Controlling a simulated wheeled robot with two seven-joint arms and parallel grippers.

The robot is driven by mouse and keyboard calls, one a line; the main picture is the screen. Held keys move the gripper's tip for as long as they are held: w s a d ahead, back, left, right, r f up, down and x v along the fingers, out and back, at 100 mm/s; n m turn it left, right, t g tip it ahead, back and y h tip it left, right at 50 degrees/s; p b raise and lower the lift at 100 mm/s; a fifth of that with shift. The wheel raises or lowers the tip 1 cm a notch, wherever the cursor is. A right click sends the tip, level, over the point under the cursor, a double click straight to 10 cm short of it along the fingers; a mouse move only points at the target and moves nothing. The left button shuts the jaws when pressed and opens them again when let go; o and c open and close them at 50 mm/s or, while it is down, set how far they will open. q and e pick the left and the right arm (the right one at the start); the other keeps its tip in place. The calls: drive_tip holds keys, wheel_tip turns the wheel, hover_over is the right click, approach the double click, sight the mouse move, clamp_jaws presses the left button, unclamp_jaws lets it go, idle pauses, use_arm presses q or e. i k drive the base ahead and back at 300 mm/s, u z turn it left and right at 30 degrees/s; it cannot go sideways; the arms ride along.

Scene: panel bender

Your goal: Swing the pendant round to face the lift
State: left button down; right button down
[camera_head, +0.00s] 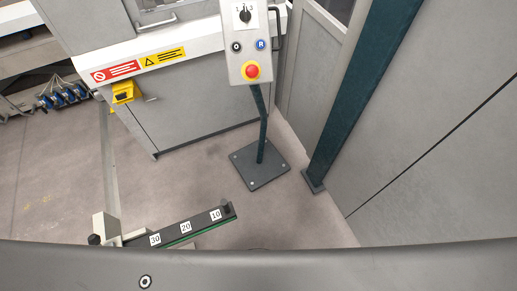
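The pendant (249,42) is a light grey control box at the top centre, on a dark bent post (262,125) that rises from a square dark floor plate (260,164). Its face shows a black rotary knob, a black-and-white button, a blue button marked R and a red emergency stop on yellow. This face is turned toward my camera. A dark handle (277,30) stands along its right side. The top of the box is cut off by the picture edge. I cannot tell which thing here is the lift. Neither of my grippers is in view.
A grey machine cabinet (205,105) with warning labels stands behind the pendant. A dark green post (352,95) and grey panels (440,140) close off the right. A bar with number labels (185,227) juts in at lower left. Floor (200,170) around the plate is clear.

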sight(234, 30)
drive_tip(key=u, duration=2.55)
drive_tip(key=k, duration=0.9)
drive_tip(key=z, duration=1.1)
drive_tip(key=i, duration=0.5)
drive_tip(key=z, duration=0.05)
